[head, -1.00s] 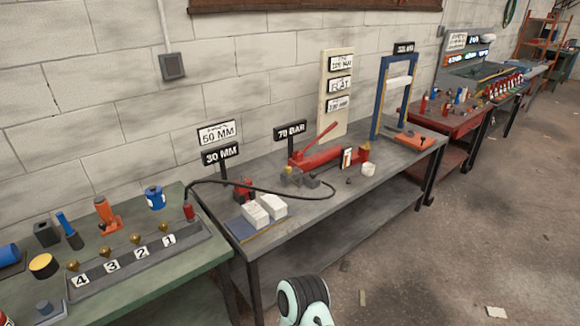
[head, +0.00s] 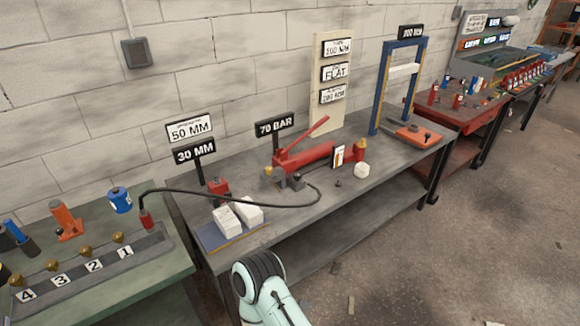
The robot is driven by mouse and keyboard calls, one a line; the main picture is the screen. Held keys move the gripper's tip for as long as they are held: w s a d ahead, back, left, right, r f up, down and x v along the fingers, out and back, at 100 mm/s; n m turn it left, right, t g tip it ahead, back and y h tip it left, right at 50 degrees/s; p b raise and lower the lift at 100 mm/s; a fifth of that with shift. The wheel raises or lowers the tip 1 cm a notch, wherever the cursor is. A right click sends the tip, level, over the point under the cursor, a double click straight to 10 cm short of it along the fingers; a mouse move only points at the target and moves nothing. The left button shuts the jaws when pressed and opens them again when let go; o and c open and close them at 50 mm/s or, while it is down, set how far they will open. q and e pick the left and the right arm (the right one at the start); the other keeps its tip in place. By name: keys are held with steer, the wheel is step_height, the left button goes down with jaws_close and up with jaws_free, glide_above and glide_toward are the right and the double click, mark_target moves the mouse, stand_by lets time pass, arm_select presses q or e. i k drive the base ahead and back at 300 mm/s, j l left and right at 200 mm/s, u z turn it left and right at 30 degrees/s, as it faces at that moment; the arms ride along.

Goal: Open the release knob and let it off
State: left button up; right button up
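A red hand pump (head: 313,156) with a long red lever (head: 302,138) raised at a slant lies on the grey bench. At its left end are small grey and brass fittings (head: 284,178), where a black hose (head: 232,203) joins. The release knob is too small to tell apart for sure among these fittings. The hose runs left to a red cylinder (head: 145,219) on the green bench. Neither gripper shows. Only a pale green and black link of my arm is at the bottom middle, in front of the bench and apart from the pump.
White blocks (head: 238,214) lie on a blue plate at the grey bench's (head: 330,220) front left. A sign reads 70 BAR (head: 275,126) behind the pump. A blue press frame (head: 380,90) stands to the right. The bench top in front of the pump is mostly clear.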

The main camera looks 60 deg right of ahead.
mark_target(297, 175)
steer(key=l+u, duration=0.1)
steer(key=l, duration=0.45)
steer(key=k+l, duration=0.15)
steer(key=l, duration=0.4)
steer(key=l+u, duration=0.15)
steer(key=l, duration=0.4)
steer(key=k+l, duration=0.2)
steer(key=l, duration=0.3)
steer(key=i+u, duration=0.05)
